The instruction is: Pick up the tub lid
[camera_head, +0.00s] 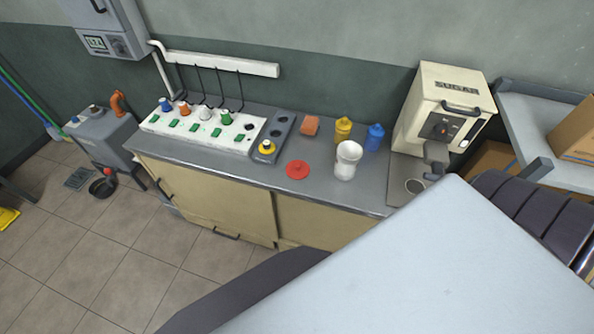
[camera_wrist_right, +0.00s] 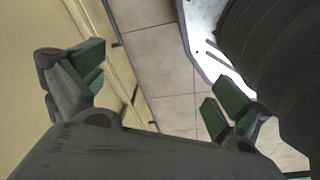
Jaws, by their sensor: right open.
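The red round lid (camera_head: 298,170) lies flat on the grey counter, near its front edge, with a small knob on top. A white tub (camera_head: 348,160) stands upright just to its right, apart from it. My right gripper (camera_wrist_right: 157,88) is open and empty in the right wrist view, its green-padded fingers wide apart. Behind it show the cream cabinet front and the tiled floor, so it is off the counter top. The lid is not in the right wrist view. My left gripper is in neither view.
The counter (camera_head: 225,177) holds a white socket panel (camera_head: 195,131), a sponge (camera_head: 310,125), a yellow bottle (camera_head: 343,131), a blue bottle (camera_head: 375,137) and the sugar press (camera_head: 445,105). Counter around the lid is clear. A pale part of mine covers the lower right.

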